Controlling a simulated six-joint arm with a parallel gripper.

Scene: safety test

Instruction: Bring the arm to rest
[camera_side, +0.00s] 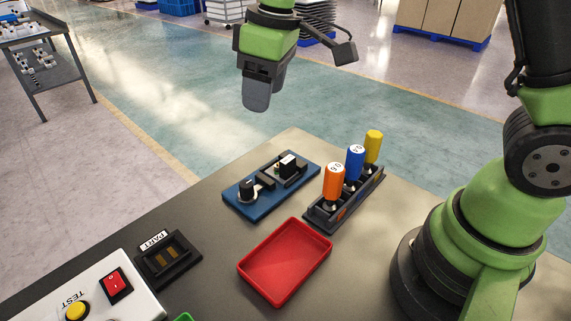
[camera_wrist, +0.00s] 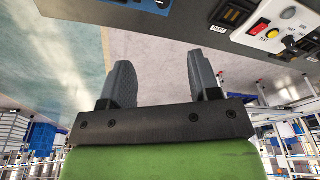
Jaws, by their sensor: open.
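My gripper (camera_side: 258,92) hangs in the air above and behind the far edge of the work table (camera_side: 215,275) in the side view, pointing down and touching nothing. In the wrist view my gripper (camera_wrist: 160,82) shows its two grey fingers well apart, with nothing between them but the floor beyond. My green arm base stands at the right of the table in the side view.
On the table are a blue fixture plate (camera_side: 240,203), an empty red tray (camera_side: 287,262), a rack (camera_side: 325,217) with orange, blue and yellow handled tools, a black PART holder (camera_side: 168,259) and a TEST box (camera_side: 128,287). A grey cart (camera_side: 45,60) stands far left.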

